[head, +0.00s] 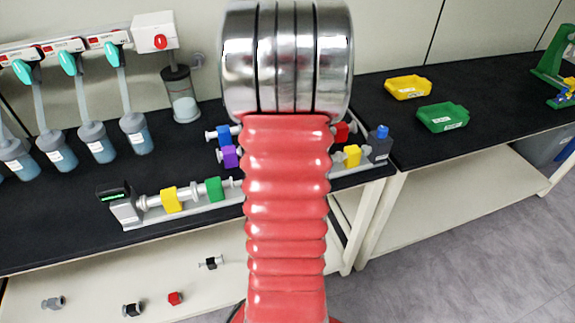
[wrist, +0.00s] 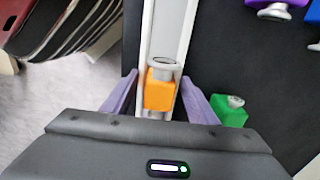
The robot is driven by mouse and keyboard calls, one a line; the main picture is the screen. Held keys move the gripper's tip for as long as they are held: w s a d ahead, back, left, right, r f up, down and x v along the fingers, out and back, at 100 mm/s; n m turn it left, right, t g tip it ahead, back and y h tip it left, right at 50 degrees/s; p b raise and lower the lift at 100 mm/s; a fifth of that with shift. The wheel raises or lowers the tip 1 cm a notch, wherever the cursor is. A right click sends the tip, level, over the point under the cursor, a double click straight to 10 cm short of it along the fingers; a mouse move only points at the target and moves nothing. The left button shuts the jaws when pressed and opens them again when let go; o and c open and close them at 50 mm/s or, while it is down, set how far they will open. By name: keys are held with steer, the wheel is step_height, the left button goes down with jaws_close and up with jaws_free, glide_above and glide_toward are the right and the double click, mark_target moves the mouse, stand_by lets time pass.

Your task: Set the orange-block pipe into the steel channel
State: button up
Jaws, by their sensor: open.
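The orange-block pipe (wrist: 159,94) shows in the wrist view, with a grey flanged end above its orange block. It is lined up with the pale steel channel (wrist: 150,33), within the channel's width; I cannot tell how deep it sits. My gripper (wrist: 159,86) is open, its purple fingers on either side of the orange block, with narrow gaps visible. In the head view the steel channel (head: 191,218) runs along the bench front, holding yellow-block (head: 170,200) and green-block (head: 214,189) pipes. My arm hides the orange block and gripper there.
Another green-block piece (wrist: 230,110) lies close right of my right finger. Purple (head: 230,157) and blue (head: 224,135) pieces lie farther back. Bottles (head: 138,134) stand at the left. Yellow (head: 408,87) and green (head: 443,117) bins are on the right bench.

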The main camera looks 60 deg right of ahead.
steer(key=c, duration=1.3)
steer(key=shift+s+d, duration=0.25)
stand_by(0.4)
stand_by(0.5)
steer(key=o, duration=1.3)
steer(key=shift+r, duration=0.1)
step_height(320, 180, up, 14)
steer(key=shift+f, duration=0.2)
stand_by(0.3)
